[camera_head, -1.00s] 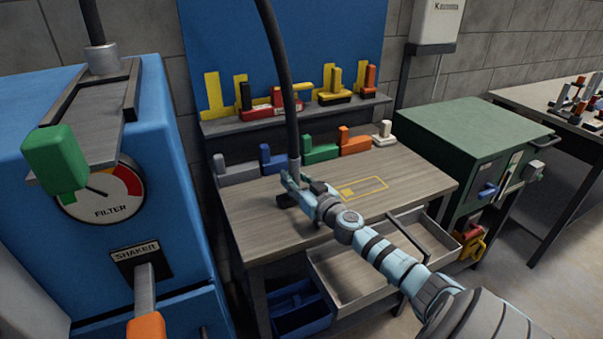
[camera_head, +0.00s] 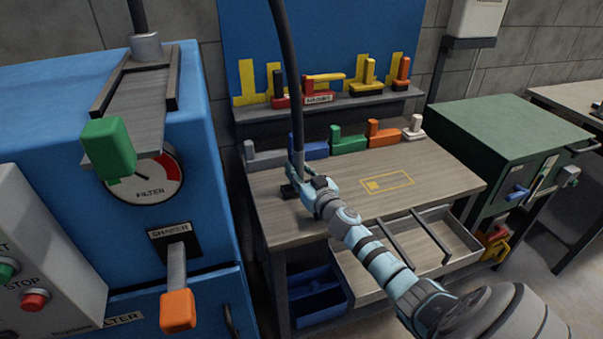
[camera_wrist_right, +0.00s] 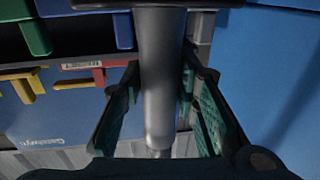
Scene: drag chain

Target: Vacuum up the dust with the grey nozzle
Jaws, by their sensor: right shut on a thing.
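My right gripper (camera_head: 301,186) is shut on the grey metal tube (camera_wrist_right: 160,80) at the lower end of the black hose (camera_head: 287,85), which hangs from above over the left part of the bench. In the right wrist view the tube runs between the two fingers. The grey nozzle (camera_head: 264,158) lies at the left end of a row of coloured pieces at the back of the bench, apart from the gripper to its left. The tube's lower end is mostly hidden in the head view. I cannot make out any dust. My left gripper is not in view.
The wooden bench (camera_head: 330,208) has a yellow outlined rectangle (camera_head: 388,182) and an open drawer (camera_head: 375,285). Blue, green, orange and white pieces line the back, below a shelf (camera_head: 345,108). A blue filter machine (camera_head: 60,130) stands left, a green cabinet (camera_head: 510,130) right.

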